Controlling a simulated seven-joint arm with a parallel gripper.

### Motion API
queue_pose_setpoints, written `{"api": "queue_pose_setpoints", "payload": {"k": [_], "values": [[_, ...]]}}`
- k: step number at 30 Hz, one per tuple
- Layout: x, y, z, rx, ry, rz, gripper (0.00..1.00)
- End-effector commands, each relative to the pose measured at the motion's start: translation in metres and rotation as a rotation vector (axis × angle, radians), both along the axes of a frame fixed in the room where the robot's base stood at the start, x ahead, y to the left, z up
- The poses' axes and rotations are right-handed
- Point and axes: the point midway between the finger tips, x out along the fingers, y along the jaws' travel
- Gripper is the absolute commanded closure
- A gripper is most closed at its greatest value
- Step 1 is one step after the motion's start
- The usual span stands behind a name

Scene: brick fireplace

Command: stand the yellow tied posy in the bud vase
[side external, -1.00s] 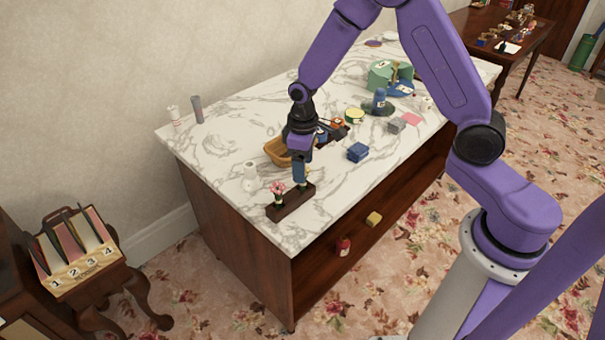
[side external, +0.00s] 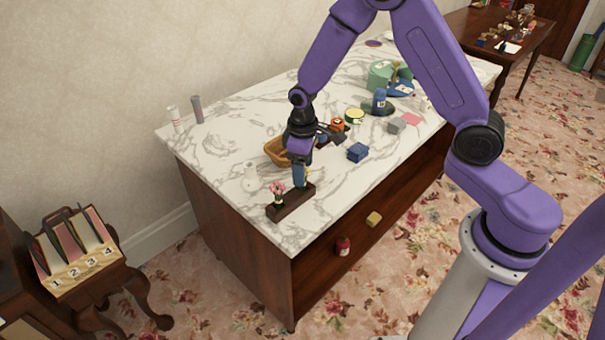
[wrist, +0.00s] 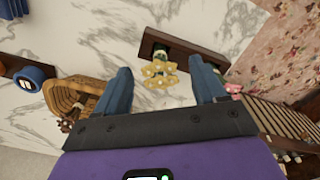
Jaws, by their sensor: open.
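The yellow tied posy (wrist: 160,68) stands in the dark wooden block (wrist: 190,48); its yellow blooms show in the wrist view with green behind them. In the side view it is mostly hidden by the fingers, above the block (side external: 290,204). My gripper (side external: 301,184) is open, pointing down at the far end of the block. In the wrist view its blue fingers (wrist: 162,78) lie on either side of the posy, apart from each other. The white bud vase (side external: 250,178) stands upright on the marble top, left of the block.
A pink posy (side external: 277,188) stands at the block's near end, close to one finger. A wicker basket (side external: 276,151) sits behind the gripper. The marble left of the vase is clear.

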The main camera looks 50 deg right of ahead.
Motion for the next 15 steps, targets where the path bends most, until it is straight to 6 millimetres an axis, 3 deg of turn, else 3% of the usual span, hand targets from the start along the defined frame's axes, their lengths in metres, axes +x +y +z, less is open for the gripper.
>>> {"api": "queue_pose_setpoints", "payload": {"k": [5, 9, 15], "values": [[-0.0002, 0.0003, 0.0, 0.0, 0.0, 0.001, 0.3], [-0.0001, 0.0003, 0.0, 0.0, 0.0, 0.0, 0.75], [-0.0001, 0.0003, 0.0002, 0.0, 0.0, 0.0, 0.76]]}}
